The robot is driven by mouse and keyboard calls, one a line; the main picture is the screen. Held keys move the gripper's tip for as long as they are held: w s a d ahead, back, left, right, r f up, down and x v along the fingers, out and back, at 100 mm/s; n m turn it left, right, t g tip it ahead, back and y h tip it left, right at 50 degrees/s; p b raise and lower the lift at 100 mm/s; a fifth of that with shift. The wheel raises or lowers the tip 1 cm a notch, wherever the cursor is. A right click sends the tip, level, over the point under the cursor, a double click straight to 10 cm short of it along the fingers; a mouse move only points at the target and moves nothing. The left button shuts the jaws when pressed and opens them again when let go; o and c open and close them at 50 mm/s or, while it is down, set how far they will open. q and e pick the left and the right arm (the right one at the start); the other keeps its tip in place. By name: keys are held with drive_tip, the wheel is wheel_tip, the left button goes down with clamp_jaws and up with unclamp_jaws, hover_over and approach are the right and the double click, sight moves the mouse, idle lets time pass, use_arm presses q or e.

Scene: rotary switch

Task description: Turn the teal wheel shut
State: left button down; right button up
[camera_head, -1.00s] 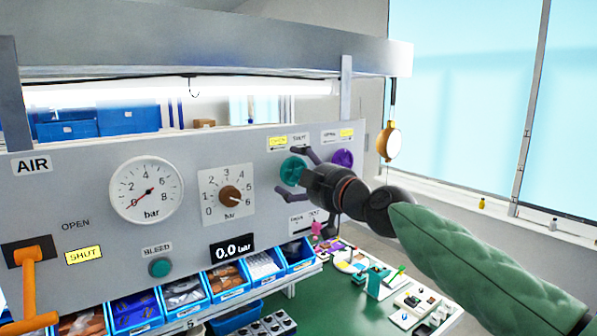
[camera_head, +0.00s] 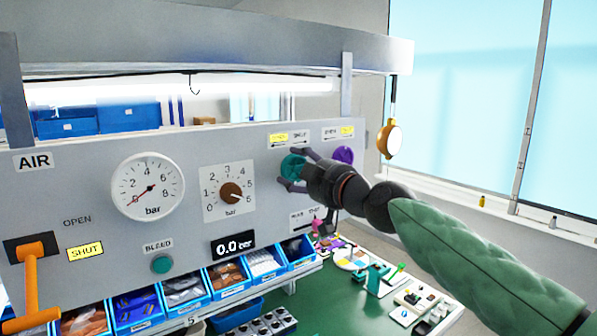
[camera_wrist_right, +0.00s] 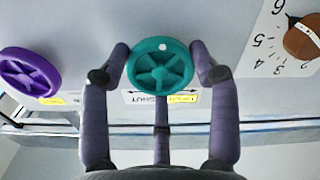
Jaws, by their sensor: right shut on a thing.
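The teal wheel (camera_head: 292,167) is on the grey panel, under a label with OPEN and SHUT. In the head view my right gripper (camera_head: 297,168) covers part of it. In the right wrist view the teal wheel (camera_wrist_right: 160,65) faces the camera, with a white dot near its rim at the top. The fingers of my right gripper (camera_wrist_right: 160,62) sit on both sides of its rim, shut on it. A third finger-like part shows below it. My left gripper is not in view.
A purple wheel (camera_head: 343,155) is close beside the teal one; it also shows in the right wrist view (camera_wrist_right: 28,72). A brown knob (camera_head: 231,191), a gauge (camera_head: 148,187) and an orange lever (camera_head: 34,275) are on the panel. A yellow-rimmed lamp-like disc (camera_head: 389,139) hangs at the right.

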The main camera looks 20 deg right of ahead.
drive_tip(key=m, duration=0.3)
drive_tip(key=shift+w+a+f+m, duration=0.1)
drive_tip(key=shift+a+f+m, duration=0.05)
drive_tip(key=shift+f+m, duration=0.25)
drive_tip(key=m, duration=0.4)
drive_tip(key=shift+a+f+m, duration=0.1)
drive_tip(key=shift+m, duration=0.2)
drive_tip(key=m, duration=0.4)
drive_tip(key=shift+m+p, duration=0.3)
drive_tip(key=shift+p, duration=0.05)
drive_tip(key=m+p, duration=0.1)
drive_tip(key=m, duration=0.3)
drive_tip(key=m+p, duration=0.1)
drive_tip(key=m, duration=0.4)
drive_tip(key=m+p, duration=0.1)
drive_tip(key=m, duration=0.3)
drive_tip(key=shift+m, duration=0.3)
drive_tip(key=m, duration=0.2)
drive_tip(key=m+p, duration=0.1)
drive_tip(key=m, duration=0.1)
drive_tip(key=shift+r, duration=0.3)
drive_tip(key=shift+r+m+p, duration=0.2)
drive_tip(key=shift+m+p, duration=0.5)
drive_tip(key=shift+m, duration=1.5)
